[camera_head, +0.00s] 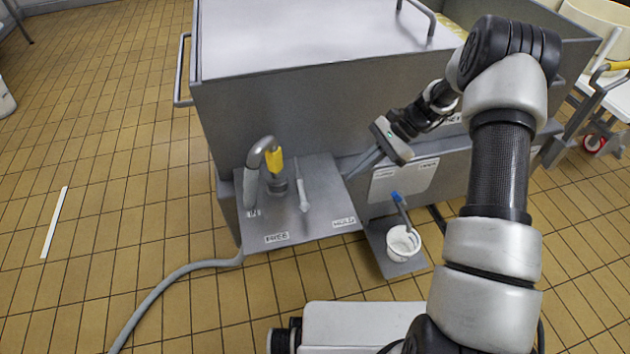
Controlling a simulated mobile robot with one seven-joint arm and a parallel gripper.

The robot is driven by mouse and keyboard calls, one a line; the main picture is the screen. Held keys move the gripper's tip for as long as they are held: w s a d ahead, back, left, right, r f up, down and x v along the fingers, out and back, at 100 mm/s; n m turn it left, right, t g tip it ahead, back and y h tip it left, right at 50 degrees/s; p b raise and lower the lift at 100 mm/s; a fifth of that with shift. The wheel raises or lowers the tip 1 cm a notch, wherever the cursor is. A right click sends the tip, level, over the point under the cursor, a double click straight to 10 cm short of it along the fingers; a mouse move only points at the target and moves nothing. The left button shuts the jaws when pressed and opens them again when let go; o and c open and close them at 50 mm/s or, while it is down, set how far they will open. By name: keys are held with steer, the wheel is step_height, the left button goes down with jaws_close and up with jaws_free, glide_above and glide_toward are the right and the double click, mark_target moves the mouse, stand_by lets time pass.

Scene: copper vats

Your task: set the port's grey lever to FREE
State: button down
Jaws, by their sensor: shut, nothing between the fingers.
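The port is a grey metal plate (318,226) on the front of the vat, with labels IN, FREE (276,237) and HOLD (343,222). The slim grey lever (302,190) stands on the plate. Its pale end points toward the plate's front edge, between FREE and HOLD; I cannot tell its exact setting. My gripper (352,176) is shut and empty. Its fingers point down and left at the plate's right edge, right of the lever and apart from it.
Left of the lever stand a bent grey pipe (252,172) and a yellow handle (274,160). A blue tap (396,197) hangs over a white cup (403,243) at right. The big grey vat (290,115) rises behind. A grey hose (165,286) runs across the floor.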

mark_target(305, 198)
steer(key=shift+m+t+y, duration=0.4)
steer(key=shift+m+y, duration=0.3)
steer(key=shift+m, duration=0.2)
steer(key=x, duration=0.3)
steer(key=b+x, duration=0.1)
steer(key=x, duration=0.2)
steer(key=d+f+b+x, duration=0.1)
steer(key=x, duration=0.2)
steer(key=shift+w+a+f, duration=0.15)
steer(key=shift+w, duration=0.1)
steer(key=shift+s+a+r+b, duration=0.1)
steer(key=shift+a+r+b, duration=0.15)
steer(key=shift+a, duration=0.3)
steer(key=shift+s+a+r+b, duration=0.1)
steer(key=shift+a+r, duration=0.1)
steer(key=shift+a, duration=0.4)
steer(key=shift+s+a+r, duration=0.1)
steer(key=shift+a+r, duration=0.1)
steer(key=shift+a, duration=0.45)
steer(key=shift+s+a+m+t+p, duration=0.3)
steer(key=shift+m+t, duration=0.2)
steer(key=shift+m, duration=0.1)
steer(key=shift+s+a+m+t+p, duration=0.3)
steer(key=shift+s+a+m+t, duration=0.1)
steer(key=shift+m+t, duration=0.4)
steer(key=shift+s+a, duration=0.2)
steer(key=shift+a, duration=0.35)
steer(key=shift+s+a, duration=0.2)
steer(key=shift+a, duration=0.45)
